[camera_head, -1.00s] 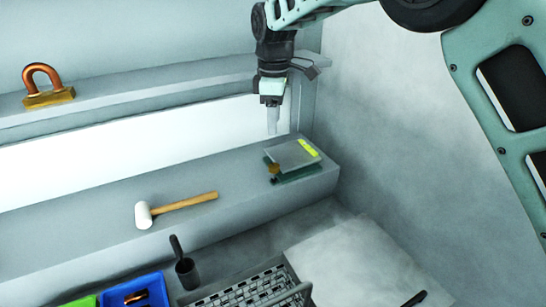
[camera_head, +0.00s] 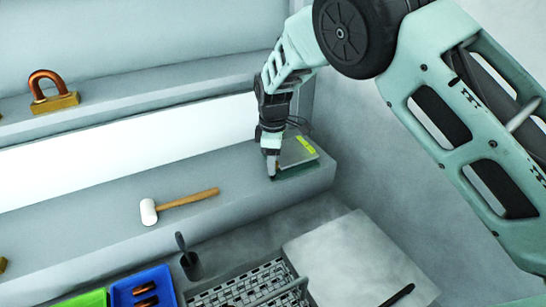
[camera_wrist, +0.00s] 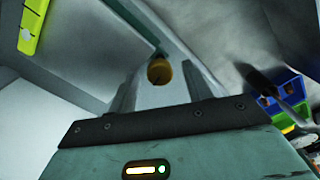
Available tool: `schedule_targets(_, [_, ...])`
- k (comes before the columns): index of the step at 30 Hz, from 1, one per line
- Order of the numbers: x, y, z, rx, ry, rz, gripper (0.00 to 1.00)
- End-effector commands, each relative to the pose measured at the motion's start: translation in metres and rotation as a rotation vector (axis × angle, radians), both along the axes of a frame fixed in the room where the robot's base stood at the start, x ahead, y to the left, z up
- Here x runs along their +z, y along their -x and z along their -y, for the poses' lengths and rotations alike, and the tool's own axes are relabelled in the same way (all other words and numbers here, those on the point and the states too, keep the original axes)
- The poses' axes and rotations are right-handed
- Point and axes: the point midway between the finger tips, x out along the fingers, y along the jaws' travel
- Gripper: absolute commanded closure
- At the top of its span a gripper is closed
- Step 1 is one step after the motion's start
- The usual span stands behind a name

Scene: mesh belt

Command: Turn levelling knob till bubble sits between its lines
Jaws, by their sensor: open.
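The brass levelling knob (camera_wrist: 159,72) shows in the wrist view between the two fingers of my gripper (camera_head: 272,171), with gaps visible on both sides. My gripper is open and points down at the near left corner of the levelling plate (camera_head: 294,156). In the head view the gripper hides the knob. The yellow-green vial (camera_head: 306,145) lies along the plate's right side. It also shows in the wrist view (camera_wrist: 34,20), top left, with a pale spot that may be the bubble.
A white-headed mallet (camera_head: 150,212) lies on the ledge to the left. A copper-shackled padlock-like piece (camera_head: 54,95) stands on the upper shelf. Below are a dark cup (camera_head: 192,267), a blue bin (camera_head: 122,292), a green bin (camera_head: 88,299) and a mesh belt (camera_head: 235,291).

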Motion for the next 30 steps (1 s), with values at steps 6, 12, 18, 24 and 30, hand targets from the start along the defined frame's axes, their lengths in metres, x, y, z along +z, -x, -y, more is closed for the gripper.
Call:
schedule_targets(6, [0.0004, 0.0, 0.0, 0.0, 0.0, 0.0, 0.86])
schedule_targets(12, [0.0005, 0.0, 0.0, -0.002, 0.0, 0.0, 0.95])
schedule_targets(18, [0.0003, -0.0004, 0.0002, -0.038, 0.0, 0.0, 0.95])
schedule_targets(24, [0.0, -0.0006, -0.0006, -0.145, -0.002, 0.001, 0.94])
schedule_targets(30, [-0.0004, -0.0009, -0.0002, -0.317, -0.002, 0.0, 0.94])
